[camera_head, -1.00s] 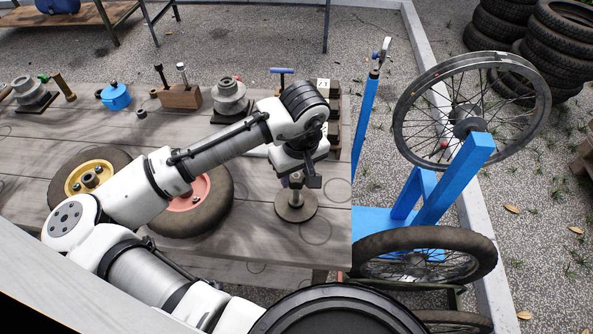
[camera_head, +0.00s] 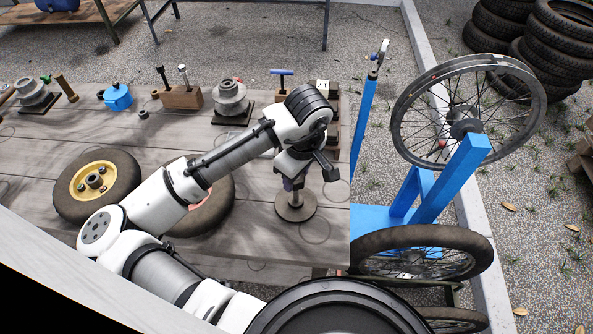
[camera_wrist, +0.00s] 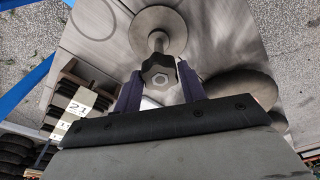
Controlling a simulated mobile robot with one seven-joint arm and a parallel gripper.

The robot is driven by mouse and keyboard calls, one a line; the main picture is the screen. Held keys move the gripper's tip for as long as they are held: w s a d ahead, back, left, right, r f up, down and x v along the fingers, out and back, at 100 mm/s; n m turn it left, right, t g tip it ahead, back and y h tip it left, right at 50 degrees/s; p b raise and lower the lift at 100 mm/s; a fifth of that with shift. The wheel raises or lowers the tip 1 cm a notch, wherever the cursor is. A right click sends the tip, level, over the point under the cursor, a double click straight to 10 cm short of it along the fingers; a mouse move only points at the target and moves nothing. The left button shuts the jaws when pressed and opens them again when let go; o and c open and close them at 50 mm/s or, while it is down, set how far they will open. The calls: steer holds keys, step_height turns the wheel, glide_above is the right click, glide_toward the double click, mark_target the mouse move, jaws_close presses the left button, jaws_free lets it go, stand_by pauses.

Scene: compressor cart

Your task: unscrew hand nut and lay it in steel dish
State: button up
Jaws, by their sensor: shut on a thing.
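The hand nut (camera_wrist: 158,72) is a dark, lobed knob in the wrist view. It sits at the top end of a short steel stem (camera_wrist: 157,42) that rises from a round base plate (camera_wrist: 160,22). The plate also shows in the head view (camera_head: 296,213), on the bench near its right edge. My gripper (camera_wrist: 160,70) points down over the stem, its two purple fingers shut on opposite sides of the hand nut. In the head view my gripper (camera_head: 292,184) hides the nut. I cannot make out a steel dish for certain; my arm covers part of the bench.
A yellow-hubbed wheel (camera_head: 97,186) and a red-hubbed wheel (camera_head: 209,207) lie on the bench, the latter partly behind my arm. A blue pot (camera_head: 118,98), a wooden block (camera_head: 181,97) and a grey stepped part (camera_head: 231,98) stand behind. A blue wheel stand (camera_head: 455,180) is right.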

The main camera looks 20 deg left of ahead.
steer(key=shift+r+n+p, duration=0.1)
steer(key=shift+n+p, duration=0.5)
steer(key=shift+n, duration=0.5)
steer(key=shift+n+p, duration=0.6)
steer(key=shift+p, duration=0.1)
steer(key=shift+n+g+p, duration=0.3)
steer(key=shift+n, duration=0.2)
